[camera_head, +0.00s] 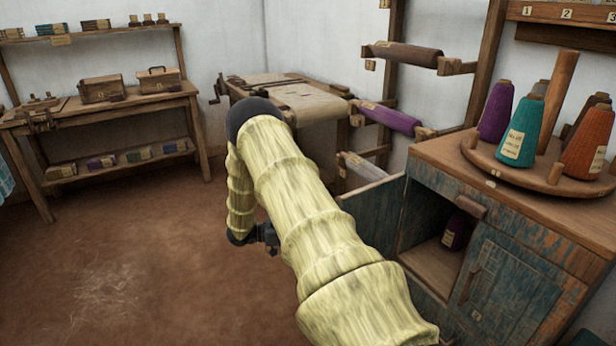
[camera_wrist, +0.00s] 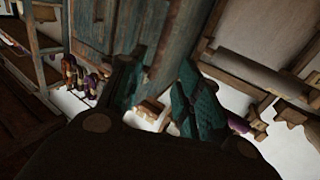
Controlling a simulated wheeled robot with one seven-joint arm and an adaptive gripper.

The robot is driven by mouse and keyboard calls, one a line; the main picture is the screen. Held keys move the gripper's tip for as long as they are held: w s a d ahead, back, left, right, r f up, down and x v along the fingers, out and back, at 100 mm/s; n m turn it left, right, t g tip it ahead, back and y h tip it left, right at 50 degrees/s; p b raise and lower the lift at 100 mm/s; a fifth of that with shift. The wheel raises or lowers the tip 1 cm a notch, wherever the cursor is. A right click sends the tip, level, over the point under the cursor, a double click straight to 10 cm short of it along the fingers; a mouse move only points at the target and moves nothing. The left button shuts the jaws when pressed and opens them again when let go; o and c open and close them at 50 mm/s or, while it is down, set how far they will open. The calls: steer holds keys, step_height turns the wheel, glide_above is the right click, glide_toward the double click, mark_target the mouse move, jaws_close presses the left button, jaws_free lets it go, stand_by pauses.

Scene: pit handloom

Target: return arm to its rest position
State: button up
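My arm, in pale yellow ribbed covering, reaches forward through the middle of the head view and bends down at a dark elbow joint. My gripper (camera_head: 267,238) shows there only as a small dark shape, partly hidden behind the arm. In the wrist view my gripper (camera_wrist: 157,78) has two teal fingers standing apart, with nothing seen held between them.
A cabinet (camera_head: 555,180) with its compartment open stands close on the right, a dark purple cone (camera_head: 457,231) inside. Its top bears a round rack (camera_head: 485,153) of yarn cones. A workbench (camera_head: 100,112) stands back left.

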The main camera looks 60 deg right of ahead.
steer(key=w+a+f+n+t+h, duration=0.2)
steer(key=w+a+f+n+t, duration=0.2)
steer(key=a+f+n+t, duration=0.3)
steer(key=w+a+f+n+t+h, duration=0.2)
steer(key=w+a+f+n+t, duration=0.2)
steer(key=a+f+n+t, duration=0.45)
steer(key=s+a+f+n+t+y, duration=0.2)
steer(key=s+a+f+n+y, duration=0.15)
steer(key=a, duration=0.55)
steer(key=s+a+f+n+t+y, duration=0.25)
steer(key=a+f+n+y, duration=0.2)
steer(key=a, duration=0.35)
steer(key=s+a+n+g+y, duration=0.2)
steer(key=s+a+g+y, duration=0.1)
steer(key=s+a, duration=0.7)
steer(key=s+a+n+g+y, duration=0.2)
steer(key=s+a+n+y, duration=0.15)
steer(key=s+a, duration=0.7)
step_height(320, 180, up, 17)
steer(key=s+d+p, duration=0.1)
steer(key=d+p, duration=0.1)
steer(key=p, duration=1.5)
steer(key=shift+s+d+m+p, duration=0.25)
steer(key=shift+s+m+p, duration=0.05)
steer(key=shift+p, duration=0.1)
